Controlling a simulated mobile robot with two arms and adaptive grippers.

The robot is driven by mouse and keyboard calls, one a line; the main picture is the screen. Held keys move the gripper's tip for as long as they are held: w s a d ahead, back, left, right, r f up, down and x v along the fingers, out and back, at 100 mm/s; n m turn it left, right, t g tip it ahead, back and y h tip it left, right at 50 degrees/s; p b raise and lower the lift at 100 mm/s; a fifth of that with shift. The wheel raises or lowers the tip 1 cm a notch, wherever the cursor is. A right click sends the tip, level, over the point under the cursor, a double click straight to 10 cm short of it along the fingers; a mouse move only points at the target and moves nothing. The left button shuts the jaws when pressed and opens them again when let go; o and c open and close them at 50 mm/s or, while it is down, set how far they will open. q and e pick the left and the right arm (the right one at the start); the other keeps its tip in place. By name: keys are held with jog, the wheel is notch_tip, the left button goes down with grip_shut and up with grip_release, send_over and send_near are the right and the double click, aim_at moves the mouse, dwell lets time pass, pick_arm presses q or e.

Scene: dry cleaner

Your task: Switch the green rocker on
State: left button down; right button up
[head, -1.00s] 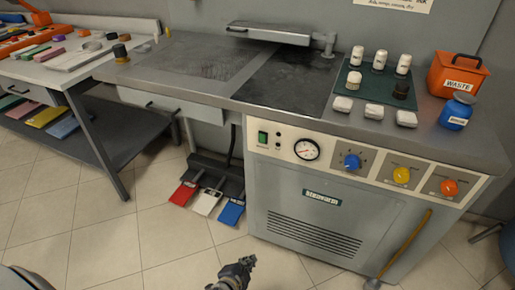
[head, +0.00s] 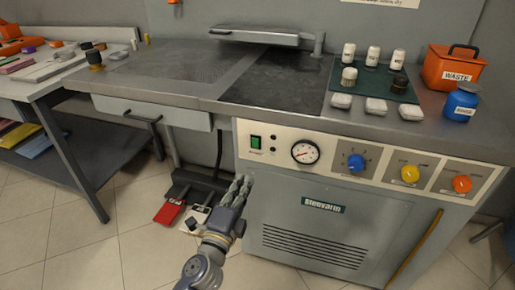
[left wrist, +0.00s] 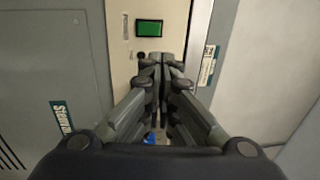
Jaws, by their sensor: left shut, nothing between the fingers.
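The green rocker (head: 256,142) is a small green rectangle in a dark frame at the left end of the machine's cream control panel (head: 285,165). In the left wrist view the green rocker (left wrist: 149,28) shows just beyond my fingertips, apart from them. My left gripper (head: 243,180) is shut and empty, below and slightly left of the rocker in the head view. The left wrist view shows its fingers (left wrist: 160,62) together. Whether the rocker is on or off cannot be told. My right gripper is not in view.
Right of the rocker are a gauge (head: 305,152), a blue knob (head: 356,162), a yellow knob (head: 410,173) and an orange knob (head: 462,184). A red pedal (head: 169,212) is on the floor at left. A drawer (head: 150,112) is above it.

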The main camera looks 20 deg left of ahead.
pick_arm(q)
jog(key=p, duration=0.1)
send_near(263, 137)
jog(key=w, duration=0.4)
jog(key=shift+w+r, duration=0.25)
jog(key=shift+w, duration=0.1)
jog(key=shift+w+r, duration=0.1)
jog(key=shift+w, duration=0.45)
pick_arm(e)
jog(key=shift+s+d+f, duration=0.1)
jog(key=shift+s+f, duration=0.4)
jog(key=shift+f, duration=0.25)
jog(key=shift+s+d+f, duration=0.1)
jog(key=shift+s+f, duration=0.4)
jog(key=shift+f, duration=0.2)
pick_arm(q)
jog(key=shift+w+r, duration=0.25)
jog(key=shift+w, duration=0.1)
jog(key=shift+f, duration=0.15)
jog(key=shift+s+f, duration=0.15)
jog(key=shift+s, duration=0.5)
jog(key=s+f, duration=0.1)
jog(key=s, duration=0.9)
jog(key=shift+s+f, duration=0.15)
jog(key=shift+s, duration=0.2)
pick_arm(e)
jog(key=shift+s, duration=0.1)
